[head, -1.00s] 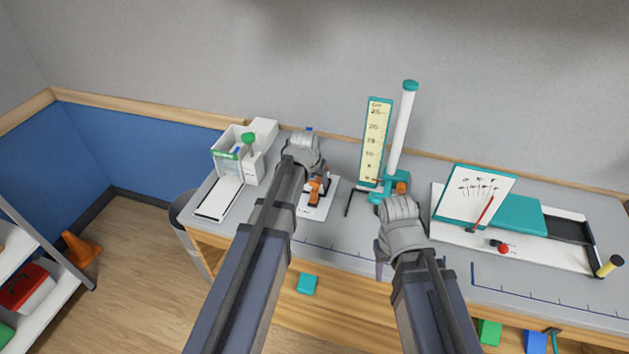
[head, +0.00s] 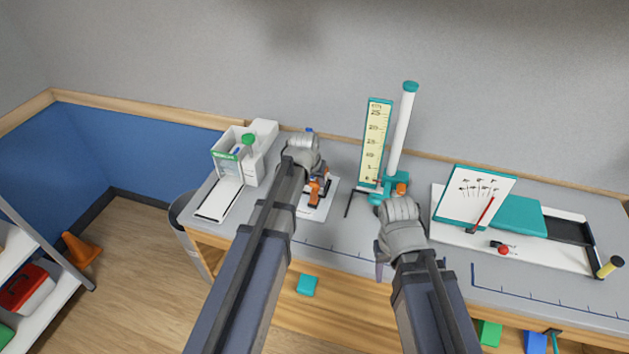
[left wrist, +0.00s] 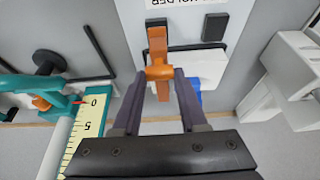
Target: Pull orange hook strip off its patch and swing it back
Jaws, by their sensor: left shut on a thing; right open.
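The orange hook strip (left wrist: 157,45) shows in the left wrist view, with a wider orange tab between my left fingers. Part of the strip (head: 315,190) also shows in the head view beside my arm. My left gripper (left wrist: 160,76) is shut on the orange tab. Dark patches (left wrist: 214,27) lie on the white board (left wrist: 185,20) by the strip; one dark piece shows around the strip's far end. A white block lies behind the fingers. In the head view my left gripper (head: 307,165) hides part of the board. My right gripper (head: 380,270) is open and empty, above the bench front.
A teal stand with a yellow scale (head: 375,140) and a white tube (head: 402,135) rises between my arms. A white dispenser box (head: 237,160) stands left of my left gripper. A tilted chart (head: 476,195) stands at right.

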